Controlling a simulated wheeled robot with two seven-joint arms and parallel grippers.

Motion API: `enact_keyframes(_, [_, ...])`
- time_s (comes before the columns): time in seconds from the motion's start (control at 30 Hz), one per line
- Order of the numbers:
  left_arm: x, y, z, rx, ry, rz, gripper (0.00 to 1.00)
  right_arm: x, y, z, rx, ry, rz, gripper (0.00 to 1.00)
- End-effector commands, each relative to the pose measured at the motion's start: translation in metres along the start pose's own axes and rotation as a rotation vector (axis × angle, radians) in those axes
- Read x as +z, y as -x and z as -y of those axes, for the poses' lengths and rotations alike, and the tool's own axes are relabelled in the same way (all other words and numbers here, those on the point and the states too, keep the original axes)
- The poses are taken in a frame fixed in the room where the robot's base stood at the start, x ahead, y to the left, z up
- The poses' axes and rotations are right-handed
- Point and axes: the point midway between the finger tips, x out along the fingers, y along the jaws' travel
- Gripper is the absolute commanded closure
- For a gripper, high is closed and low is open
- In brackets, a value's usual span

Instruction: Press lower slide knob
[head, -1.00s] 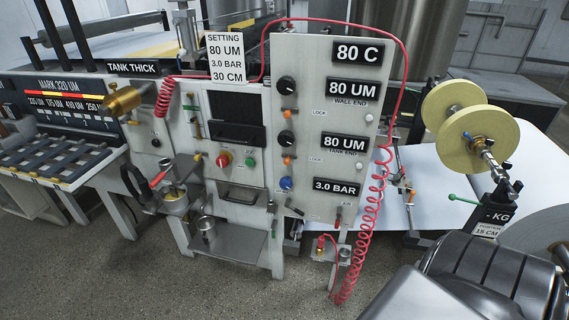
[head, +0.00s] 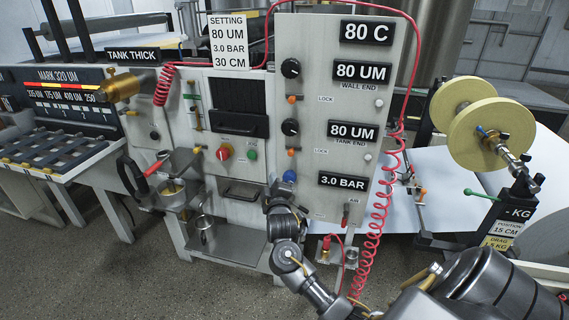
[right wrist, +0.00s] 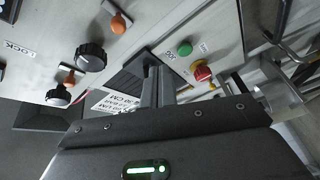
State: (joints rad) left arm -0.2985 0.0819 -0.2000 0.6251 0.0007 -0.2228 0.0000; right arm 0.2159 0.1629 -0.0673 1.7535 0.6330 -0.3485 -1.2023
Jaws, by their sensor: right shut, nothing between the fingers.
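On the upright grey panel (head: 315,195), an upper black knob (head: 291,68) has a small orange knob (head: 292,99) below it. A lower black knob (head: 290,127) has a lower orange knob (head: 291,152) below it. No label names a slide knob. The right wrist view, turned about upside down, shows the lower orange knob (right wrist: 118,22) and lower black knob (right wrist: 91,57). My right gripper (head: 279,196) is just below the blue knob (head: 289,176); its fingertips are hard to see there. In the wrist view its fingers (right wrist: 159,75) are together and empty. My left gripper is out of view.
A red knob (head: 224,153) and a green button (head: 251,155) sit left of the panel. A coiled red hose (head: 370,235) hangs at its right edge. Metal cups (head: 204,232) stand at lower left. Cream rolls (head: 490,133) are at right.

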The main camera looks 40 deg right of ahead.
Motion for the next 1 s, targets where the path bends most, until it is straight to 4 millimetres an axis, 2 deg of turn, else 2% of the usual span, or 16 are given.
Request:
enact_keyframes(0.03, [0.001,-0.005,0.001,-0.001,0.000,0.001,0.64,-0.004,-0.002,-0.017,0.040,-0.001,-0.001,1.00])
enact_keyframes(0.1, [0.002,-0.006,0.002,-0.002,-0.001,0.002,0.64,-0.007,-0.002,-0.034,0.072,0.005,0.000,1.00])
enact_keyframes(0.2, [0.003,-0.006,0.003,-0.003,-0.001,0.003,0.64,-0.009,-0.002,-0.045,0.092,0.008,0.002,1.00])
enact_keyframes(0.5, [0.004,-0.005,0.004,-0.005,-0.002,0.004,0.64,-0.010,-0.003,-0.046,0.092,0.010,0.002,1.00])
enact_keyframes(0.63, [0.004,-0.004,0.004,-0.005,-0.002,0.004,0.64,-0.010,-0.010,-0.047,0.092,0.011,0.001,1.00])
enact_keyframes(0.77, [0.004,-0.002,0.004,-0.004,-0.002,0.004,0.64,-0.010,-0.028,-0.049,0.093,0.012,0.003,1.00])
enact_keyframes(1.0, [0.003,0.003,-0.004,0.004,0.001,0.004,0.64,-0.009,-0.078,-0.054,0.092,0.011,0.004,1.00])
